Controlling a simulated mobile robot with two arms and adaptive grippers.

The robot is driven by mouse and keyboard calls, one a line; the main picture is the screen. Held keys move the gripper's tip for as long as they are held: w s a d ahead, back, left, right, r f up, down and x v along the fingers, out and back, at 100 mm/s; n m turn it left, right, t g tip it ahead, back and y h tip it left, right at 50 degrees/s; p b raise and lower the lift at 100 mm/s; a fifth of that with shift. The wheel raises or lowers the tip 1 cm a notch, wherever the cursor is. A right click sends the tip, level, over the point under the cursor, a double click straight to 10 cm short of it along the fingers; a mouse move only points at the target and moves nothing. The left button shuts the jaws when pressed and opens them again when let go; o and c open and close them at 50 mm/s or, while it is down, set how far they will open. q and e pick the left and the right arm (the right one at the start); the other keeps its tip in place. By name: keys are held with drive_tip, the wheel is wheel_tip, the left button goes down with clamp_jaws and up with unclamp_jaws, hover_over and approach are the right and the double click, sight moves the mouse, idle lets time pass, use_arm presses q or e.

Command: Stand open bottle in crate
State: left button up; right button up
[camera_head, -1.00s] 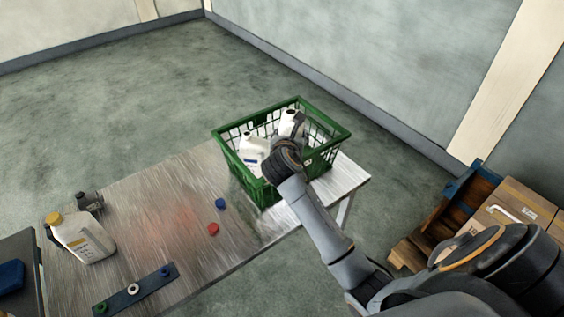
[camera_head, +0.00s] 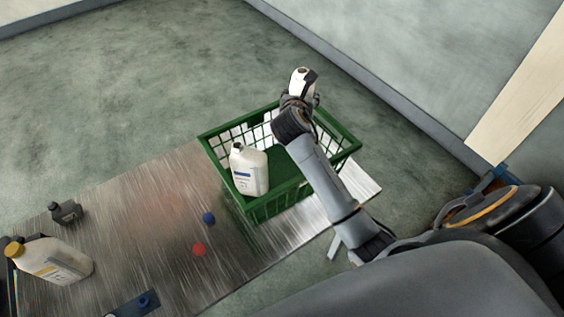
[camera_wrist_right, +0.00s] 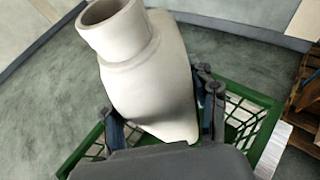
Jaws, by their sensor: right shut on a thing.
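My right gripper (camera_head: 297,101) is shut on a white bottle (camera_head: 301,77) with an uncapped neck. In the head view it holds this bottle high near the crate's far right side. The wrist view shows the held bottle (camera_wrist_right: 145,75) tilted between the fingers (camera_wrist_right: 160,120), its lower end hidden. The green crate (camera_head: 258,207) stands on the table's right end. Another white bottle (camera_head: 250,172), with a label and a dark mouth, stands in the crate's left part. The crate floor to its right looks clear, partly hidden by my arm.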

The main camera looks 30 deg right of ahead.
wheel_tip(320, 180, down, 6)
drive_tip(key=b, duration=0.3)
drive_tip(key=shift+w+d+f+b, duration=0.1)
drive_tip(key=shift+w+f+b, duration=0.05)
drive_tip(key=shift+b, duration=0.2)
drive_tip(key=shift+f, duration=0.2)
drive_tip(key=f, duration=0.6)
drive_tip(key=shift+w+d+f, duration=0.1)
drive_tip(key=shift+w+d, duration=0.1)
use_arm(q)
drive_tip(key=f, duration=0.3)
drive_tip(key=shift+w+d+f, duration=0.2)
drive_tip(key=shift+d+f, duration=0.05)
drive_tip(key=shift+f, duration=0.1)
use_arm(e)
wheel_tip(320, 180, down, 4)
drive_tip(key=shift+f, duration=0.1)
